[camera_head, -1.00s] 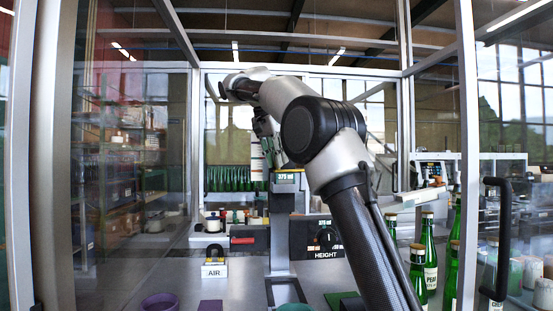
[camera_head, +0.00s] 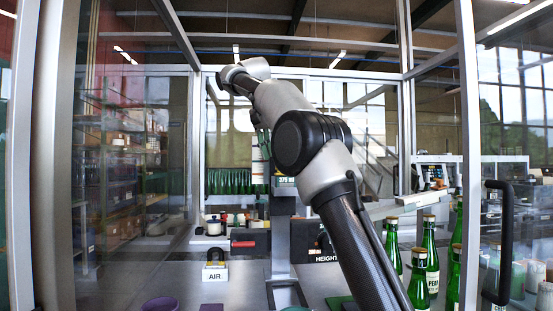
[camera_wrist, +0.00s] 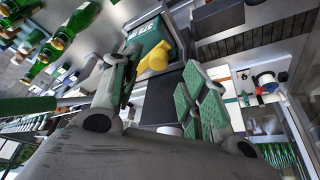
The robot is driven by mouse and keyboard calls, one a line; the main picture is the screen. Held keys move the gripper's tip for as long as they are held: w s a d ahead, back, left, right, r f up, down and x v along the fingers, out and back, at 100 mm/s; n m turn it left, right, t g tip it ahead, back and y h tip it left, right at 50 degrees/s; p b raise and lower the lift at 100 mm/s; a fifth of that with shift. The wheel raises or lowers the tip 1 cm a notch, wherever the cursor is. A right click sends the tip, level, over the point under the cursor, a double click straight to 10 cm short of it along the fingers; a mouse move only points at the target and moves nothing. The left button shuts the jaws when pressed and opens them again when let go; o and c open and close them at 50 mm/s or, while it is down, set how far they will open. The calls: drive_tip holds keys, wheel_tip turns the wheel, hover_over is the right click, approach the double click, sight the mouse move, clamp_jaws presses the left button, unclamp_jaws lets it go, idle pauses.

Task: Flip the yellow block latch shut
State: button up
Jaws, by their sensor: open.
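A yellow rounded piece (camera_wrist: 154,58) shows in the wrist view, against the green-faced block with a white 375 label (camera_wrist: 148,38). I take it for the latch; whether it is up or down I cannot tell. My gripper (camera_wrist: 162,92) is open and empty, its green-padded fingers on either side of a dark block below the yellow piece. Contact with the yellow piece cannot be made out. In the head view the 375 ml block (camera_head: 285,181) sits on a grey column, partly behind my arm, and its yellow piece is not visible.
A black HEIGHT panel (camera_head: 308,240) stands beside the column, partly covered by my arm. A white AIR block (camera_head: 215,272) with a yellow-and-black top is at left. Green bottles (camera_head: 431,265) stand at right. Glass walls and metal posts (camera_head: 468,150) enclose the bench.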

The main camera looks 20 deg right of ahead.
drive_tip(key=s+a+r, duration=0.1)
drive_tip(key=s+a, duration=0.5)
drive_tip(key=a, duration=0.5)
drive_tip(key=shift+r, duration=0.15)
